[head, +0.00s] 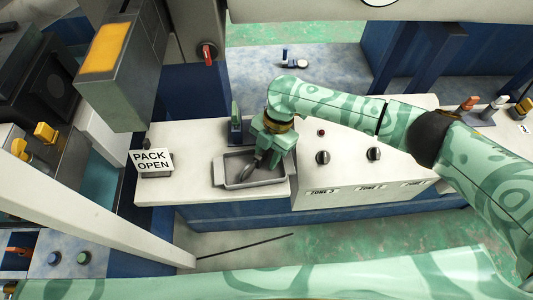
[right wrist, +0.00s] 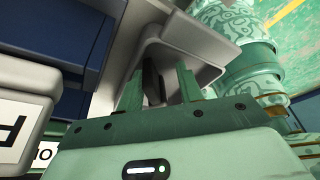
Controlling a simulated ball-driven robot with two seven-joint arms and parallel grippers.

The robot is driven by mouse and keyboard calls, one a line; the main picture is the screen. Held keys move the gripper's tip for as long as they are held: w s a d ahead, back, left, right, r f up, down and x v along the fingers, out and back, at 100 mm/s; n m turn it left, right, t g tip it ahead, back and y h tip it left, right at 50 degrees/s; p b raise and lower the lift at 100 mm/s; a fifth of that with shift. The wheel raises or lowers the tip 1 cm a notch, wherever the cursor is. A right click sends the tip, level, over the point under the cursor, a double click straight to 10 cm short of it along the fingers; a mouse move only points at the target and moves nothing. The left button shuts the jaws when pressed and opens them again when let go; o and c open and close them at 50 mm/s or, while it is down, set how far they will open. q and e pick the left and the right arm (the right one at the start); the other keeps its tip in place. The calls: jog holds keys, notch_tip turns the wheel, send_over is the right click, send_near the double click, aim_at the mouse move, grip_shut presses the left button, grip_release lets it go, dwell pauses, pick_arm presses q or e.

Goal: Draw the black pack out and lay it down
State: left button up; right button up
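The black pack shows as a dark slab (right wrist: 152,82) in the right wrist view, standing in a shallow grey tray (right wrist: 190,38). In the head view a dark piece (head: 247,172) shows in the tray (head: 222,172) just below my gripper. My right gripper (head: 260,157) points down over the tray. In the right wrist view its two green fingers (right wrist: 160,83) are apart, with the dark slab between them, nearer the left finger; a gap shows on the right side. The lower part of the slab is partly hidden by the gripper. My left gripper is out of view.
A "PACK OPEN" sign (head: 154,162) stands left of the tray on the white bench top (head: 180,134). A blue stand with a green piece (head: 235,122) is behind the tray. A control box with knobs (head: 345,160) is to the right. Bench top between sign and tray is clear.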

jog(key=p+v, duration=0.4)
jog(key=v, duration=1.2)
jog(key=shift+p, duration=0.4)
